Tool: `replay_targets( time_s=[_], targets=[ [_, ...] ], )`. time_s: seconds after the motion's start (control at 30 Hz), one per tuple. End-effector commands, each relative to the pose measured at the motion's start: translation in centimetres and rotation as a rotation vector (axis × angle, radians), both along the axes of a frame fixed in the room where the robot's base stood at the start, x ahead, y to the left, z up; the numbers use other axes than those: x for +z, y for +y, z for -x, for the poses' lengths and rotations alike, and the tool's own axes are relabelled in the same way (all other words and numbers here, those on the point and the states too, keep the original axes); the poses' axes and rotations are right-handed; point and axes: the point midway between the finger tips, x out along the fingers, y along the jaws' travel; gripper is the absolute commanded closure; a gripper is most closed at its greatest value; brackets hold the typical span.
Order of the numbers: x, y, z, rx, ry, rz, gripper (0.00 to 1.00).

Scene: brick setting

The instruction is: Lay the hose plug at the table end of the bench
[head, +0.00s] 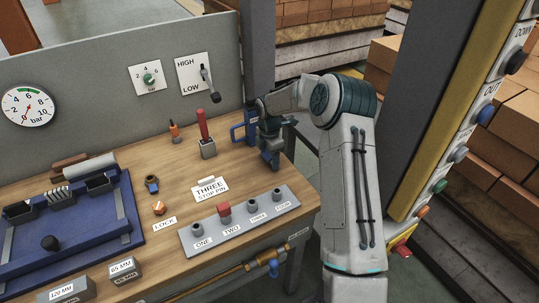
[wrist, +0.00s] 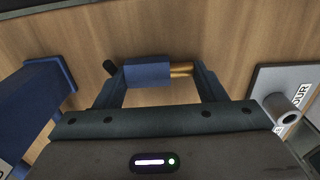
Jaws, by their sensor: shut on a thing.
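My gripper (wrist: 155,88) is shut on the hose plug, a blue cylinder (wrist: 147,70) with a brass end (wrist: 181,70), lying crosswise between the two fingers. A small dark knob shows by the left finger. In the head view my gripper (head: 270,158) is low over the far right part of the wooden bench (head: 245,172), close to its right edge. The plug itself is hard to make out there. I cannot tell whether it touches the bench top.
A blue upright frame (head: 237,133) stands just left of my gripper. A grey plate (head: 240,222) with numbered sockets and a red pin lies nearer the front. A block with a red lever (head: 207,148) stands further left. A brass pipe (head: 232,276) runs along the front edge.

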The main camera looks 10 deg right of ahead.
Motion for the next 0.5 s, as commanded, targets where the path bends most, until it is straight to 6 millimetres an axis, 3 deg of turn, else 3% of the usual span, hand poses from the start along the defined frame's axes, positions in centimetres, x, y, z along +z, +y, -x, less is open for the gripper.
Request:
replay_targets(
  time_s=[0.33, 0.37, 0.4, 0.5],
  targets=[
    [-0.42, -0.01, -0.02, 0.0, -0.001, 0.001, 0.63],
    [-0.29, -0.01, -0.02, 0.0, -0.001, 0.001, 0.28],
    [-0.27, -0.02, -0.02, 0.0, -0.001, 0.001, 0.17],
    [-0.26, -0.02, -0.02, 0.0, -0.001, 0.001, 0.14]
  ],
)
